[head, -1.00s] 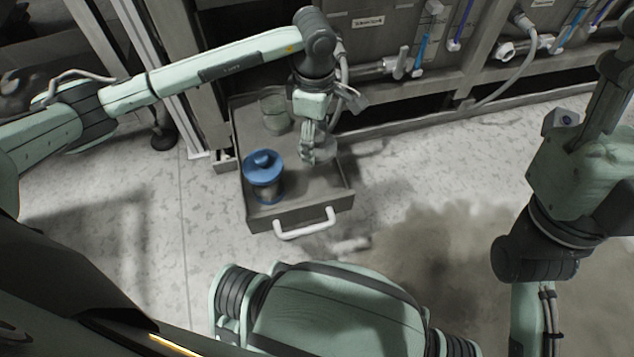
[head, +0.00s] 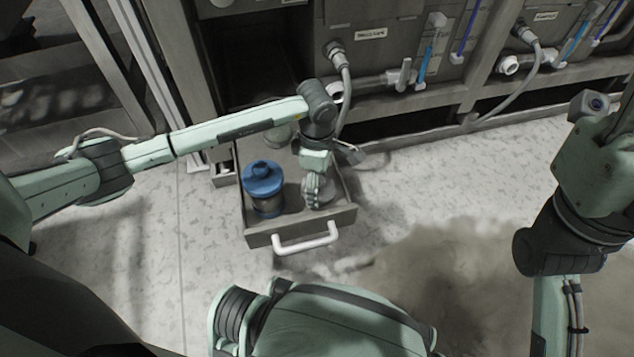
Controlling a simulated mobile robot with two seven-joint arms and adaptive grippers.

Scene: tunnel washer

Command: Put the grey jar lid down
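My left gripper (head: 312,197) points down into the front right part of an open drawer (head: 262,238). A pale grey round thing, which looks like the grey jar lid (head: 326,191), is at its fingertips; the fingers seem shut on it and hide part of it. Whether the lid touches the drawer floor cannot be told. A jar with a blue lid (head: 263,177) stands upright to the left of the gripper, apart from it. My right gripper is outside the picture; only its arm shows at the right.
A clear glass jar (head: 279,134) stands at the back of the drawer, partly behind my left arm. The drawer has a white handle (head: 306,240) in front. A machine panel with hoses and valves (head: 400,77) rises behind. The floor right of the drawer is clear.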

